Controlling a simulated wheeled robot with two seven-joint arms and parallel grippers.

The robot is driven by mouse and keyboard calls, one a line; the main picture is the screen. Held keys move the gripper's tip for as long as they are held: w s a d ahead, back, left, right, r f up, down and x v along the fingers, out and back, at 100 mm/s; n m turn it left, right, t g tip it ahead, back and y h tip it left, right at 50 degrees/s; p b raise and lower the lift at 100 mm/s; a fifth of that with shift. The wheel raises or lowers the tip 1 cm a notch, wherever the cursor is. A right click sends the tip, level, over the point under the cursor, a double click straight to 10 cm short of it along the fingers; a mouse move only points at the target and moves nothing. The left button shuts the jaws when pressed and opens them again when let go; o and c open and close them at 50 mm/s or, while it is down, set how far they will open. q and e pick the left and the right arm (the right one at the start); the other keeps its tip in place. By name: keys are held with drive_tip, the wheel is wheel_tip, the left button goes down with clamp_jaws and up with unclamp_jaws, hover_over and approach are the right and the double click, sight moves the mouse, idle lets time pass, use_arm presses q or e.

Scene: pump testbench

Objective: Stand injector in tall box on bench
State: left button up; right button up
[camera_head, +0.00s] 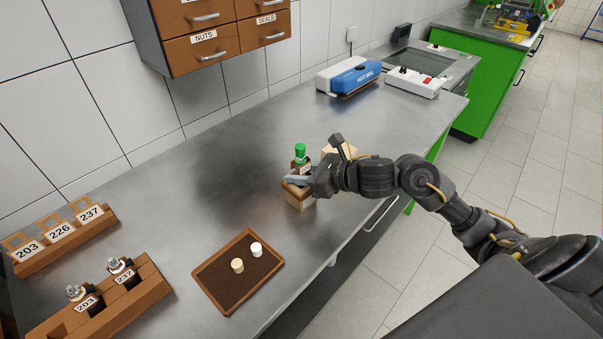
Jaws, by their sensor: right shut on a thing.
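The injector (301,158), a dark upright piece with a bright green top and a pale label, stands at the middle of the bench. My right gripper (298,180) reaches it from the right and is shut on it. Directly below is a small tan wooden box (300,202); the gripper covers its upper part, so I cannot tell how far the injector is inside it. Another pale wooden box (342,149) shows partly behind my right wrist. My left gripper is out of view.
A brown tray (216,284) with two small caps lies nearer on the bench (215,210). Wooden racks labelled 203 and 237 (146,290) hold metal parts at lower left. A blue-and-white device (352,77) and a white switch box (414,84) stand at the back. Drawers hang above.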

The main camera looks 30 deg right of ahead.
drive_tip(key=shift+f, duration=0.1)
drive_tip(key=o, duration=1.3)
drive_tip(key=shift+c, duration=0.2)
drive_tip(key=shift+o, duration=0.4)
drive_tip(key=o, duration=0.7)
drive_tip(key=shift+s, duration=0.1)
drive_tip(key=shift+v, duration=3.95)
